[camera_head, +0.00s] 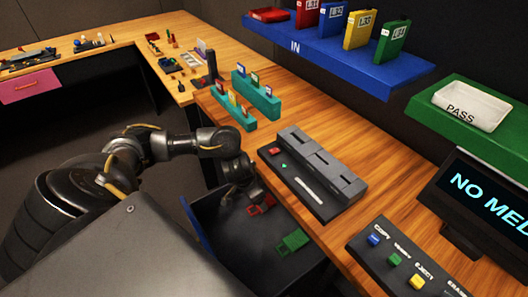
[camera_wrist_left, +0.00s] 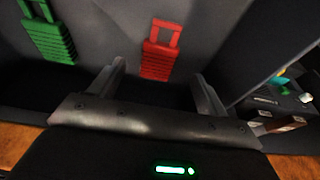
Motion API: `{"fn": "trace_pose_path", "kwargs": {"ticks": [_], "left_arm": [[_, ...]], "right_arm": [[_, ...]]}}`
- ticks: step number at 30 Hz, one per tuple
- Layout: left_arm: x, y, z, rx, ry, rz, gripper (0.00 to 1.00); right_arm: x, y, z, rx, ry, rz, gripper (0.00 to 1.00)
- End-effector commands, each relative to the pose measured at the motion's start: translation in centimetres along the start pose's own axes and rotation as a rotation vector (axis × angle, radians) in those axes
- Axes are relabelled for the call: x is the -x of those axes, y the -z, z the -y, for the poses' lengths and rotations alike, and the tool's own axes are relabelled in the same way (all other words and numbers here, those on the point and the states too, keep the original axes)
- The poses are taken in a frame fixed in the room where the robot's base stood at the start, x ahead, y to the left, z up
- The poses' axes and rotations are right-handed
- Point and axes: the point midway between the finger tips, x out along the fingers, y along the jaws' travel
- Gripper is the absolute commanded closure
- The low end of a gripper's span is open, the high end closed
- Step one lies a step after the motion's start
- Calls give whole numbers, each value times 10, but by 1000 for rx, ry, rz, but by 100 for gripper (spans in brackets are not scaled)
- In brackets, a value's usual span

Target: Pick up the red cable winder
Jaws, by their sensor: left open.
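The red cable winder (camera_head: 262,205) lies in the open dark drawer (camera_head: 240,238) below the counter. In the left wrist view the red winder (camera_wrist_left: 158,55) shows whole between the fingers and beyond their tips. My left gripper (camera_head: 243,196) is over the drawer, beside the red winder in the head view. In the wrist view the left gripper (camera_wrist_left: 160,82) has its fingers spread with nothing between them. The height left between fingertips and winder is hard to tell. My right gripper is not in view.
A green winder (camera_head: 292,242) lies in the same drawer, also in the wrist view (camera_wrist_left: 48,36). The drawer's blue edge (camera_head: 196,226) is at its left. A dark device (camera_head: 315,170) and a button panel (camera_head: 405,262) sit on the wooden counter beside the drawer.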

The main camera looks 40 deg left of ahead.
Motion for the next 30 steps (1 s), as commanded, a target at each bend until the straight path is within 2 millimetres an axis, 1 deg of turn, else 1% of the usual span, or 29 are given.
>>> {"fn": "trace_pose_path", "kwargs": {"ticks": [5, 8, 12, 16, 19, 25, 26, 30], "left_arm": [[-4, 0, 0, -1, 1, 1, 24], [-16, -1, 0, 1, -1, 2, 24], [-38, -1, 0, 2, 0, 3, 24], [-52, -1, 0, 0, 0, 2, 24], [-56, 0, 0, 0, 0, 1, 24], [-56, 0, 0, -1, 0, 0, 24], [-56, 0, 0, -1, 0, 0, 26], [-56, 0, 0, -1, 0, 1, 45]], "right_arm": [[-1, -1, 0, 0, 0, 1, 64], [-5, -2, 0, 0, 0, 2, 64], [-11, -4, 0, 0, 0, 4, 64], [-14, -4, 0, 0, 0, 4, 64], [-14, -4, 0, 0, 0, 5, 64], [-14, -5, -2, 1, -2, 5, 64], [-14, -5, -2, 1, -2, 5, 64], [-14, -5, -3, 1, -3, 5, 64]]}}
